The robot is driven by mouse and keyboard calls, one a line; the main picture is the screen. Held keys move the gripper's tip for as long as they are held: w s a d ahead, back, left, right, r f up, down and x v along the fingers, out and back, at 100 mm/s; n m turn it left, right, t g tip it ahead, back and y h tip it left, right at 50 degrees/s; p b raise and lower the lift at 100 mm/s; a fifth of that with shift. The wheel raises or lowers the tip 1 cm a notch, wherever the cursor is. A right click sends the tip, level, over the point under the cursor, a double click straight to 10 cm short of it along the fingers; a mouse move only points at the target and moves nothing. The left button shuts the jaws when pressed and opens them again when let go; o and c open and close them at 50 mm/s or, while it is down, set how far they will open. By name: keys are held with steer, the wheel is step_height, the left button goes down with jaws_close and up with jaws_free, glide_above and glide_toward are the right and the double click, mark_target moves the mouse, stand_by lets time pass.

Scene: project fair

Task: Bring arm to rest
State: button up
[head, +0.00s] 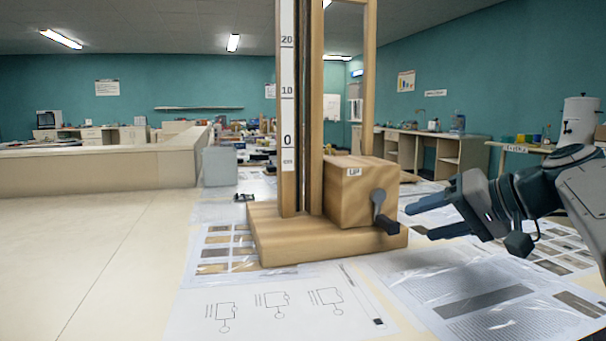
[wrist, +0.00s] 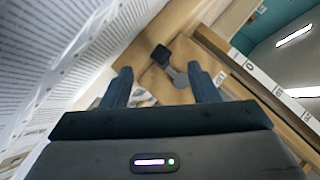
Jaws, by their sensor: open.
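My gripper (head: 428,218) is at the right in the head view, reaching in from the right edge with its fingers pointing left. It is open, and nothing shows between its fingers. In the wrist view the two fingers (wrist: 160,88) stand apart, with a dark crank handle (wrist: 161,55) and its grey arm beyond them. In the head view the crank (head: 379,205) sits on the right side of a wooden box (head: 352,190), a short gap left of the fingertips. The box is on a wooden base (head: 325,240).
A tall wooden frame with a numbered scale (head: 288,95) rises from the base. Printed sheets (head: 270,305) cover the table around it. A grey block (head: 219,167) stands behind at the left. Benches (head: 425,150) line the far wall.

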steer(key=s+a+r+g+h+p, duration=0.1)
steer(key=s+h+p, duration=0.3)
steer(key=s+p, duration=0.5)
steer(key=s+a+r+g+h+p, duration=0.1)
steer(key=s+a+g+h+p, duration=0.2)
steer(key=s+p, duration=0.6)
steer(key=g+h+p, duration=0.1)
steer(key=h+p, duration=0.1)
steer(key=p, duration=1.1)
steer(key=shift+a+n+p, duration=0.3)
steer(key=shift+p, duration=0.1)
